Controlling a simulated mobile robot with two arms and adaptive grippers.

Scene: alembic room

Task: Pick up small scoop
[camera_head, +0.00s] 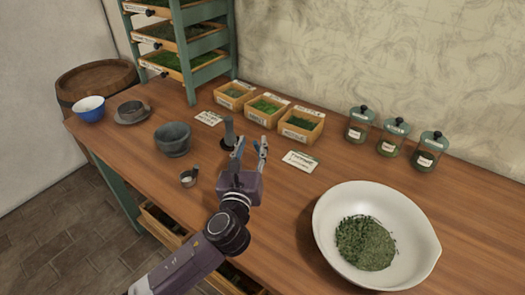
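The small scoop (187,180) is a little metal cup with a short dark handle. It rests on the wooden table (330,172) near the front edge, below and right of a dark stone mortar (173,142). My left gripper (251,147) is over the table to the right of the scoop, apart from it. Its two fingers point away toward the back and are spread with nothing between them. My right gripper is not in view.
A dark pestle (229,132) stands just beyond the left fingers. Herb boxes (298,138), label cards (300,164) and lidded jars (391,148) stand farther back. A large white bowl (415,262) of herbs is at right.

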